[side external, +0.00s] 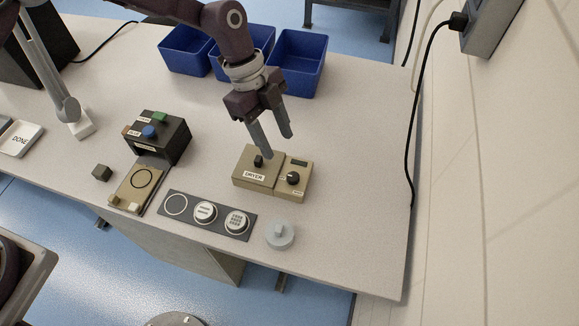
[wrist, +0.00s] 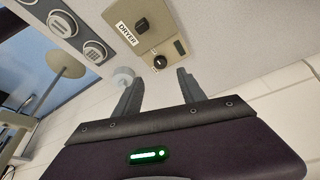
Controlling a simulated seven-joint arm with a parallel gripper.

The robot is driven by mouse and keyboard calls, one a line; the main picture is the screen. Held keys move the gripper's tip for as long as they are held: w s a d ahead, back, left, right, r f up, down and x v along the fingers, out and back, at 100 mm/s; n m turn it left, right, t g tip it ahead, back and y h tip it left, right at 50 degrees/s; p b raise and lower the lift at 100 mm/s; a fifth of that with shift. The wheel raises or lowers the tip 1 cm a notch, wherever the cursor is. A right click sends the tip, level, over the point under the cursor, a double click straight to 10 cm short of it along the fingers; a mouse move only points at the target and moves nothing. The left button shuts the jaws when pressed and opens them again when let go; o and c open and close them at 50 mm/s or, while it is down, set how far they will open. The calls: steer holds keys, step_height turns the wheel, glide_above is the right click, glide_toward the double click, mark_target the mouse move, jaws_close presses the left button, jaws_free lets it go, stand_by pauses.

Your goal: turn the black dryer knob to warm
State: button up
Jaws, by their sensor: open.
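The tan dryer box (side external: 262,186) sits on the grey table, with a white DRYER label on its front. Its round black knob (side external: 293,178) with a pale pointer mark is on the right part of the box. The knob also shows in the wrist view (wrist: 160,61), beyond my fingertips. My gripper (side external: 280,146) is open and empty above the back of the box, apart from the knob. Its two fingers also show in the wrist view (wrist: 158,78). The knob's small setting labels are too small to read.
A dark strip (side external: 196,221) holding round badges lies in front of the box, beside a grey round piece (side external: 280,235). A black press (side external: 162,135) with coloured buttons stands to the left. Blue bins (side external: 297,62) stand behind. The table right of the box is clear.

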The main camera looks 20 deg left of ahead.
mark_target(293, 176)
steer(key=shift+m, duration=0.4)
steer(key=x, duration=0.9)
steer(key=shift+d+f, duration=0.25)
steer(key=shift+f, duration=0.05)
steer(key=shift+c, duration=0.5)
jaws_close()
